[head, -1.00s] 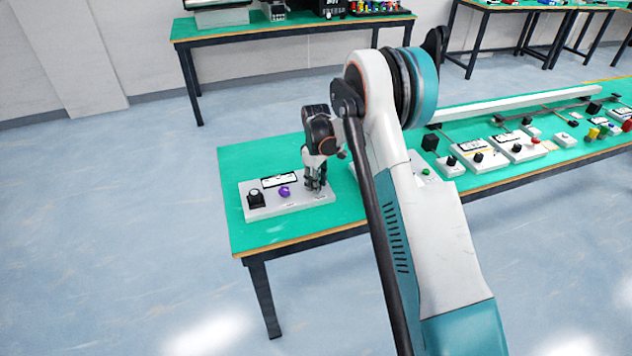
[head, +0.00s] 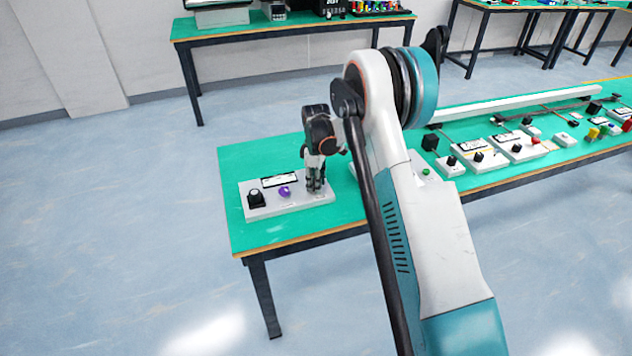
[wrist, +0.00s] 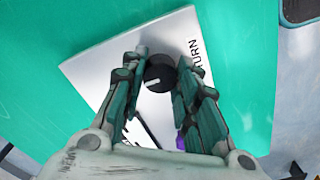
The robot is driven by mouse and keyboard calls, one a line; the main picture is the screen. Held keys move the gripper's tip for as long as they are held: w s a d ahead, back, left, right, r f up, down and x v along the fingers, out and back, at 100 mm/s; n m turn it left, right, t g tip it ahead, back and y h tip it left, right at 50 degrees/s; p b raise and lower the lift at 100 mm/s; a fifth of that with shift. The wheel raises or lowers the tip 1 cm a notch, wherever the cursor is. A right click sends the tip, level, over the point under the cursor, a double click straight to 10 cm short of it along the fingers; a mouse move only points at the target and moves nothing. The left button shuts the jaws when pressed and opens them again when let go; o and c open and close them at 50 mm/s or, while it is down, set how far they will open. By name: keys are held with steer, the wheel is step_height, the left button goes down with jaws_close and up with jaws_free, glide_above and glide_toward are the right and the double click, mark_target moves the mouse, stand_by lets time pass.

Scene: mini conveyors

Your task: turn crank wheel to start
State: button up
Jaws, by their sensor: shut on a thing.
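A white control panel (head: 262,211) lies on the green table near its left end. It carries a black knob (head: 256,198) at left, a purple knob (head: 285,192) in the middle and a small display. In the wrist view a round black knob (wrist: 160,73) with a light mark sits on the panel, beside printed letters that read "TURN". My gripper (head: 316,187) points down at the panel's right end. In the wrist view its fingers (wrist: 162,78) are closed around the black knob, one on each side. The gripper hides this knob in the head view.
The green table (head: 240,165) runs to the right with more panels, including one with two black knobs (head: 478,157). A black block (head: 430,142) stands behind them. A long white rail (head: 520,106) lies along the back. Another table (head: 300,27) stands behind.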

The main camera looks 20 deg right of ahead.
steer(key=o, duration=1)
steer(key=shift+o, duration=0.2)
step_height(320, 180, up, 12)
